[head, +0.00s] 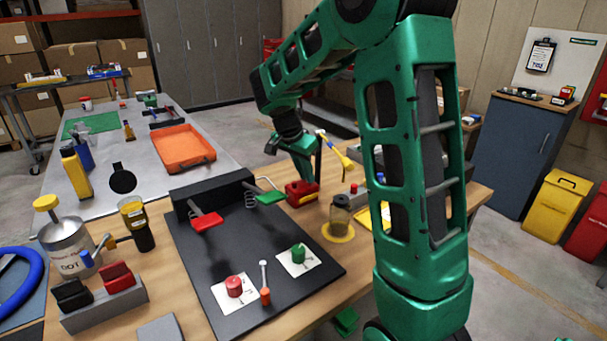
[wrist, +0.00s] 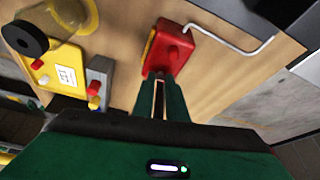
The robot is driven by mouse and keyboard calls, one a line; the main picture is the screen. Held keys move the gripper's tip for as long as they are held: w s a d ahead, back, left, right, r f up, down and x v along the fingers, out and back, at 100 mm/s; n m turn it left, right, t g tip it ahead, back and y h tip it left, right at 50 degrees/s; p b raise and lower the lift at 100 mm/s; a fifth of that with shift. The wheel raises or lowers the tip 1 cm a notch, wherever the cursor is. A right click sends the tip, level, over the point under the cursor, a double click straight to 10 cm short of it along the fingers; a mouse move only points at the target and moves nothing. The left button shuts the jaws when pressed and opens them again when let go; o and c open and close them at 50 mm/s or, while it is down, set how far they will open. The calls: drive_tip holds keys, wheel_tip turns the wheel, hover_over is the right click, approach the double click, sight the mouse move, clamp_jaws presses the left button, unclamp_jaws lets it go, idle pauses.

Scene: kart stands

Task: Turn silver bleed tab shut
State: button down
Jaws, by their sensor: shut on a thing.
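My gripper (head: 302,172) points down at the right side of the wooden bench. The red block also shows below the gripper in the head view (head: 301,193). A bent silver rod (wrist: 235,48) runs beside the block; I cannot tell whether they are joined.
The black board (head: 225,265) carries a red knob (head: 234,286), a green knob (head: 298,252), a red pedal (head: 207,221) and a green pedal (head: 270,198). A jar (head: 340,213) on a yellow base stands right of the board. A yellow-handled tool (head: 338,152) lies behind my gripper.

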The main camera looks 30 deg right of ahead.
drive_tip(key=shift+w+a+r+m+g, duration=0.15)
drive_tip(key=shift+m+g, duration=0.15)
drive_tip(key=shift+m, duration=0.4)
drive_tip(key=shift+w+d+f+m+g, duration=0.1)
drive_tip(key=shift+m+g, duration=0.2)
drive_tip(key=shift+m, duration=0.4)
drive_tip(key=c, duration=1.8)
unclamp_jaws()
drive_tip(key=shift+o, duration=0.2)
drive_tip(key=v, duration=1)
drive_tip(key=shift+a+r, duration=0.3)
